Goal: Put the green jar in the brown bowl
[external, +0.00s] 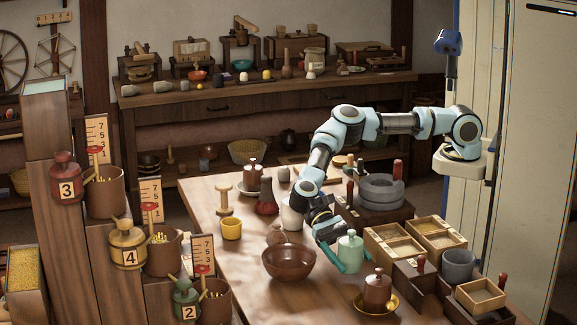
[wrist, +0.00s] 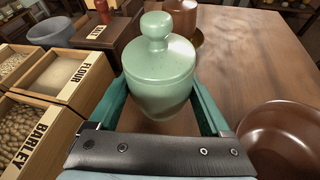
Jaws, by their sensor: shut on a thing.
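The green jar (external: 350,252) is pale green with a round-knobbed lid. My gripper (external: 338,252) is shut on it, with a finger on each side of its body. In the wrist view the green jar (wrist: 160,75) stands upright between the teal fingers of my gripper (wrist: 165,105). The external view does not clearly show whether the jar's base touches the table. The brown bowl (external: 289,263) sits on the table just left of the jar. In the wrist view the brown bowl (wrist: 285,135) is at the lower right, apart from the jar. The part of its inside that shows looks empty.
Wooden boxes of grain (external: 400,243) stand right of the jar. A brown lidded jar (external: 377,292) on a yellow saucer (external: 393,303) is in front. A yellow cup (external: 231,229) and a white vessel (external: 292,214) stand behind the bowl. The table's front left is clear.

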